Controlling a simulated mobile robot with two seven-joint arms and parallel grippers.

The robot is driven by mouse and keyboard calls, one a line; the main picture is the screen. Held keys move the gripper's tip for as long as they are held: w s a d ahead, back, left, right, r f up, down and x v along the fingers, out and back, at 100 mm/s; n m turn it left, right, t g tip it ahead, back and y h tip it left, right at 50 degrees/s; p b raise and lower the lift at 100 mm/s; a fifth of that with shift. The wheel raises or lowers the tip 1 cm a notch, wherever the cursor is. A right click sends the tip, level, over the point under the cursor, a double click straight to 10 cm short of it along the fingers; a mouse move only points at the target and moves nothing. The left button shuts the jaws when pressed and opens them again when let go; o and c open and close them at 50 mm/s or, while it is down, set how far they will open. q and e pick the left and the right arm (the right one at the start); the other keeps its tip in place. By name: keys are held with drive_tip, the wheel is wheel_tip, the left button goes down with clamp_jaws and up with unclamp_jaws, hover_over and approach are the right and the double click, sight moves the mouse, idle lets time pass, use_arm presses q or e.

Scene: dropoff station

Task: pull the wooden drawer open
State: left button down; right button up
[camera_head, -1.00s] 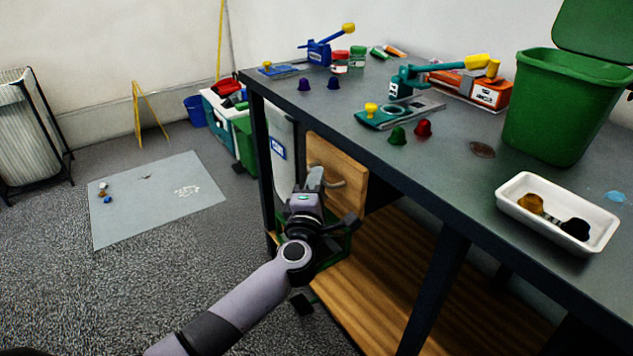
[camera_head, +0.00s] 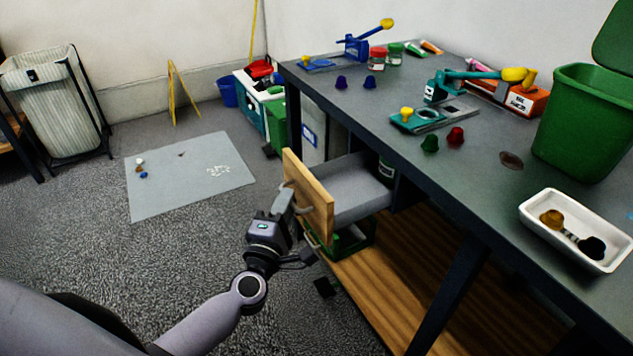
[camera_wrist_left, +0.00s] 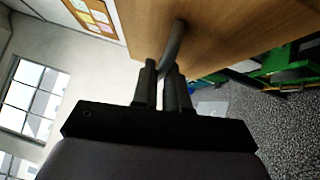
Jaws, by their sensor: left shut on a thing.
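The wooden drawer (camera_head: 316,208) is under the grey workbench and stands well out from it. In the left wrist view the wooden front (camera_wrist_left: 215,30) fills the upper right, and the grey handle (camera_wrist_left: 174,45) runs between the two fingers of my left gripper (camera_wrist_left: 162,80). My right gripper is not in view.
The workbench (camera_head: 460,150) carries a white tray (camera_head: 530,222), a green bin (camera_head: 580,120) and several small tools. A green crate (camera_head: 352,238) sits on the wooden shelf below the drawer. A grey mat (camera_head: 190,175) lies on the floor at left, with open floor around it.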

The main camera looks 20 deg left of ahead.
use_arm(q)
drive_tip(key=s+a, duration=0.6)
drive_tip(key=s, duration=0.1)
drive_tip(key=shift+s, duration=0.4)
drive_tip(key=c, duration=1.2)
unclamp_jaws()
drive_tip(key=s+d, duration=0.1)
drive_tip(key=s, duration=0.6)
drive_tip(key=shift+f, duration=0.45)
